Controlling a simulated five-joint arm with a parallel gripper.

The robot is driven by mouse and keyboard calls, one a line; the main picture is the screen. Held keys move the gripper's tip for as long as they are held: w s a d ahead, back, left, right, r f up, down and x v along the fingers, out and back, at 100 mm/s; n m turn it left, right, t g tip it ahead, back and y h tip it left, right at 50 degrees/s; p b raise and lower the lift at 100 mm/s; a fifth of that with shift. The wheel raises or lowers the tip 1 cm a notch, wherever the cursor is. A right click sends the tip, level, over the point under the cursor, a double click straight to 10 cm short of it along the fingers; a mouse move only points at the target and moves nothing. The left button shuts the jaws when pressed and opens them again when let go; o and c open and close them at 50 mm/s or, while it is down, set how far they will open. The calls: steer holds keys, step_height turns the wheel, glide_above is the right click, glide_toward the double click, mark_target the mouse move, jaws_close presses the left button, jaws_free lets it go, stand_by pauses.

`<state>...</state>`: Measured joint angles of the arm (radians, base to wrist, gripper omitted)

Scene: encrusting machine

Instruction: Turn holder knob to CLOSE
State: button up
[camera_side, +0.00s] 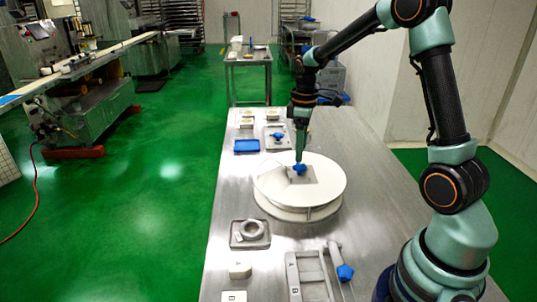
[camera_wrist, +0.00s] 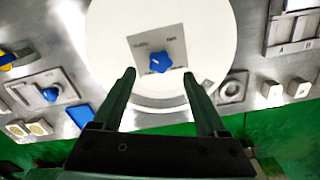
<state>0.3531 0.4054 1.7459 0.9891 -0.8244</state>
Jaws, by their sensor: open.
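The blue star-shaped holder knob (camera_side: 299,169) sits on a square grey plate on top of the white round turntable (camera_side: 330,186). In the wrist view the knob (camera_wrist: 161,63) lies just beyond my fingertips, centred between them, with a small dark pointer mark on its lower left. Small labels stand on the plate (camera_wrist: 178,50) at its upper left and upper right, too blurred to read. My gripper (camera_side: 300,157) points down over the knob; in the wrist view my gripper (camera_wrist: 159,78) is open and empty. Contact with the knob cannot be told.
A grey plate with another blue knob (camera_side: 278,135) and a blue block (camera_side: 246,146) lie behind the turntable. A ring fixture (camera_side: 250,233), a frame (camera_side: 308,275) and a blue-ended handle (camera_side: 345,272) lie in front. Bare steel table lies right of the turntable.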

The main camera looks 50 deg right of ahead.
step_height(320, 180, up, 8)
steer(key=shift+f, duration=0.25)
steer(key=s+a+r+m+t, duration=0.4)
steer(key=s+a, duration=0.7)
steer(key=a, duration=0.4)
steer(key=shift+s+r+m+t, duration=0.2)
steer(key=shift+s+m+t, duration=0.2)
steer(key=shift+m+t, duration=0.35)
